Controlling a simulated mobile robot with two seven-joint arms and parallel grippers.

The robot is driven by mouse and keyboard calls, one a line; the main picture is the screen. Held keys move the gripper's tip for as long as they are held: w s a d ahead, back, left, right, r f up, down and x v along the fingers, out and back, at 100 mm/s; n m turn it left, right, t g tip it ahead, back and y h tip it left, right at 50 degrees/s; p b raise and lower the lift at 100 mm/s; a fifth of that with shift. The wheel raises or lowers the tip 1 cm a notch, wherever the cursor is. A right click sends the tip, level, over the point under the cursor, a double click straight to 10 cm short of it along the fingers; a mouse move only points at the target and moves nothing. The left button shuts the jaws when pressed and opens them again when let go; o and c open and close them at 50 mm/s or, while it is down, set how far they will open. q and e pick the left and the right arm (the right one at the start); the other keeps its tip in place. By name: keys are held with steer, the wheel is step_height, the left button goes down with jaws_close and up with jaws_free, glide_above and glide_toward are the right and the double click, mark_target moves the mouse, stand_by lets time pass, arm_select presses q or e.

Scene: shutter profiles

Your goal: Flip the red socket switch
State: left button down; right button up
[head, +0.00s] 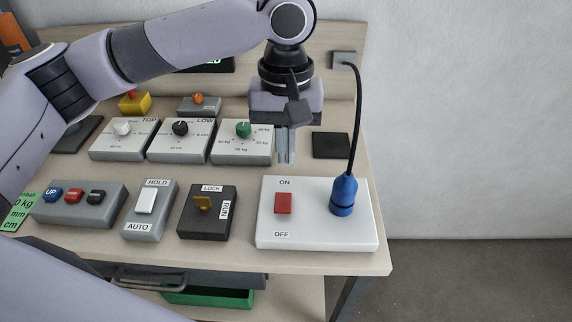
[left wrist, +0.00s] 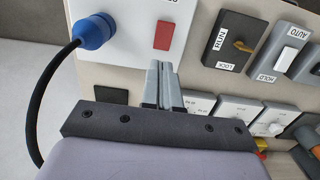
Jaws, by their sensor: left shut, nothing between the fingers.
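The red socket switch (head: 283,203) sits on the white socket panel (head: 318,240) between the labels ON and OFF. A blue plug (head: 344,195) with a black cable stands in the panel to the right of the switch. My left gripper (head: 286,160) points down behind the panel's far edge, its fingers shut and empty. In the left wrist view the red switch (left wrist: 164,36) lies just beyond the fingertips (left wrist: 161,66), with a gap that I cannot measure. Which way the switch is tipped is hard to tell. My right gripper does not show.
Left of the panel stand a LOCK/RUN box (head: 207,225) with a brass lever, a HOLD/AUTO switch box (head: 150,225) and a button box (head: 80,212). Behind are dial boxes (head: 242,150). The black cable (head: 356,110) arches up to a wall socket. A dark pad (head: 331,145) lies behind the panel.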

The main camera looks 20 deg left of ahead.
arm_select(q)
steer(key=r, duration=0.3)
steer(key=w+r, duration=0.1)
steer(key=r, duration=0.1)
steer(key=shift+a+r, duration=0.1)
steer(key=shift+a, duration=0.05)
